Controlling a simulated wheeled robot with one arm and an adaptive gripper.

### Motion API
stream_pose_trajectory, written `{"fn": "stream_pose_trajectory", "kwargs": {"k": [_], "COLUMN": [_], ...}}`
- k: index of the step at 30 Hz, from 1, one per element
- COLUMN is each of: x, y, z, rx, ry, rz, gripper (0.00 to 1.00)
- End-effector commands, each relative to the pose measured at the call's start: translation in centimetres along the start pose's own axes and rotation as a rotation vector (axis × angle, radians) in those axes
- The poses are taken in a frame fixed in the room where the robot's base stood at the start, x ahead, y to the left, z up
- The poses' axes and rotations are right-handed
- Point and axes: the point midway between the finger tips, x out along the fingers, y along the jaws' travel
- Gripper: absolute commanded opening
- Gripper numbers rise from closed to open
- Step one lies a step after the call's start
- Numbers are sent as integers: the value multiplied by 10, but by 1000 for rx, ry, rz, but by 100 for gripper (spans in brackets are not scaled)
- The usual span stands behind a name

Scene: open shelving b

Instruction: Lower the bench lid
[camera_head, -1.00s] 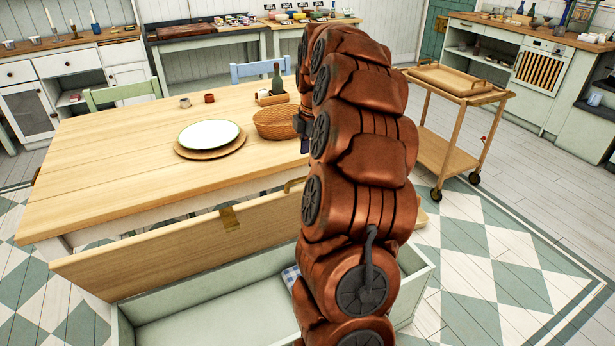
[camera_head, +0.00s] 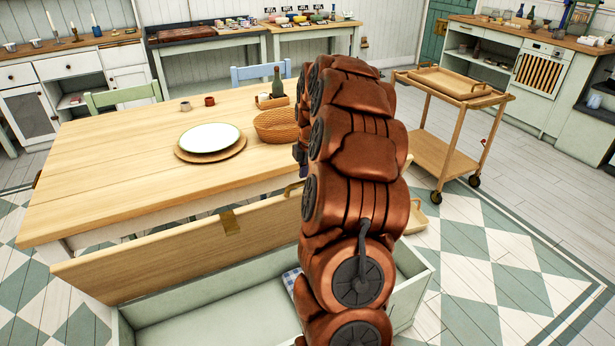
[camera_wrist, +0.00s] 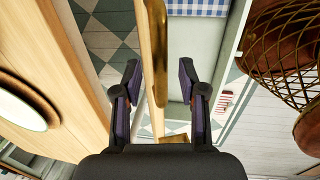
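The bench lid (camera_head: 150,262) stands raised, leaning near the table's front side, above the pale green bench box (camera_head: 122,318). The box is open, with a blue checked cloth (camera_head: 290,280) inside. In the wrist view the lid (camera_wrist: 149,30) is seen almost edge-on, with a brass-coloured strip (camera_wrist: 158,60) along it. My gripper (camera_wrist: 160,78) is open, one finger on each side of the lid's edge in the picture. I see gaps at both fingers and cannot tell the depth. In the head view my arm hides most of the gripper.
The wooden table (camera_head: 100,165) is close behind the lid, with a plate (camera_head: 209,137) and a wicker basket (camera_head: 275,125) on it. A wooden trolley (camera_head: 450,125) stands to the right. A wire-mesh object (camera_wrist: 285,50) shows at right in the wrist view.

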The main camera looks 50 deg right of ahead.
Motion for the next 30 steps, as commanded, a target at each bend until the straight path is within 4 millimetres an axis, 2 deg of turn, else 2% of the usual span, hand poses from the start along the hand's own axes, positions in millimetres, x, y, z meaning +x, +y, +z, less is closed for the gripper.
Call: {"fn": "stream_pose_trajectory", "kwargs": {"k": [1, 12, 30], "x": [0, 0, 0], "y": [0, 0, -1], "z": [0, 0, -1], "rx": [0, 0, -2], "ry": [0, 0, 0], "rz": [0, 0, 3], "gripper": [37, 0, 0]}}
